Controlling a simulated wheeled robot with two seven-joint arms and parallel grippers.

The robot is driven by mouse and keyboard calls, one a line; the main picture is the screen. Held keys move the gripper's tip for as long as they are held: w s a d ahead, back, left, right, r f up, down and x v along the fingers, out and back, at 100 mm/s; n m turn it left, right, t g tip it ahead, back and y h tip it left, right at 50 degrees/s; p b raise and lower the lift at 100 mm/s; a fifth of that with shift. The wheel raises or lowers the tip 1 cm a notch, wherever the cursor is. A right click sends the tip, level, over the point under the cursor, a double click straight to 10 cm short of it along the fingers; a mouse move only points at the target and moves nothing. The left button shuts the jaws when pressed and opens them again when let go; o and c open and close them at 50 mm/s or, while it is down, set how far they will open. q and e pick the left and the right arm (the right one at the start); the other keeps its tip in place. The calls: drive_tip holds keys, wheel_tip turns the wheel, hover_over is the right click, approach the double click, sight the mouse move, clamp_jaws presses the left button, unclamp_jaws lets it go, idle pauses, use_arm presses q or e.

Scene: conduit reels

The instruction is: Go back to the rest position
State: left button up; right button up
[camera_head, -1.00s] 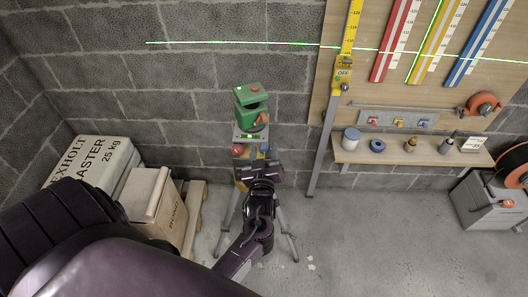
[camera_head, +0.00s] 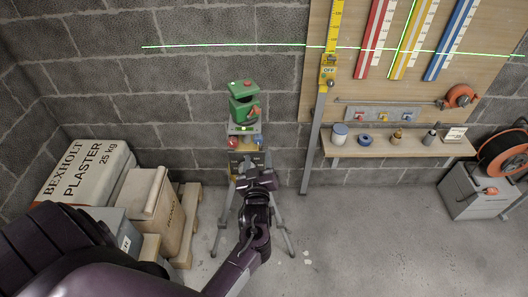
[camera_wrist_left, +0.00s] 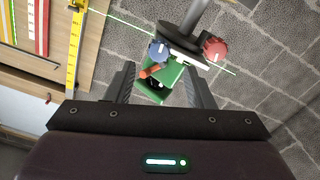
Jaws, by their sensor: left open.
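My left gripper (camera_head: 248,166) is in front of the tripod, below the green laser level (camera_head: 243,102) in the head view. In the left wrist view the gripper (camera_wrist_left: 160,82) is open, with its two dark fingers apart. The green laser level (camera_wrist_left: 158,82) shows between and beyond the fingers; I see no contact. The laser level sits on a tripod (camera_head: 285,225) with a red knob (camera_head: 233,142) and a blue knob (camera_head: 259,140). It throws a green line across the wall. My right gripper is not in view.
A cable reel (camera_head: 503,153) is far right. The floor right of the tripod is clear.

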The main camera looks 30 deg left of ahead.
use_arm(q)
drive_tip(key=s+d+f+m+g+h, duration=0.2)
drive_tip(key=s+d+f+m, duration=0.15)
drive_tip(key=f, duration=0.65)
drive_tip(key=s+d+f+m+g+h+b, duration=0.1)
drive_tip(key=s+d+f+m+h, duration=0.2)
drive_tip(key=f, duration=0.6)
drive_tip(key=s+d+f+m+g+h, duration=0.15)
drive_tip(key=s+f, duration=0.35)
drive_tip(key=f, duration=0.5)
drive_tip(key=s+f+m+g+h, duration=0.1)
drive_tip(key=s+f+g, duration=0.2)
drive_tip(key=s+f, duration=0.3)
drive_tip(key=s+f+m+g, duration=0.2)
drive_tip(key=s+f, duration=0.3)
drive_tip(key=s, duration=1)
drive_tip(key=s+f+m+g+h+b, duration=0.1)
drive_tip(key=s+f+g, duration=0.4)
drive_tip(key=s, duration=0.6)
drive_tip(key=shift+d+f+m+h, duration=0.25)
drive_tip(key=shift+f+m+h, duration=0.15)
drive_tip(key=shift+f, duration=0.4)
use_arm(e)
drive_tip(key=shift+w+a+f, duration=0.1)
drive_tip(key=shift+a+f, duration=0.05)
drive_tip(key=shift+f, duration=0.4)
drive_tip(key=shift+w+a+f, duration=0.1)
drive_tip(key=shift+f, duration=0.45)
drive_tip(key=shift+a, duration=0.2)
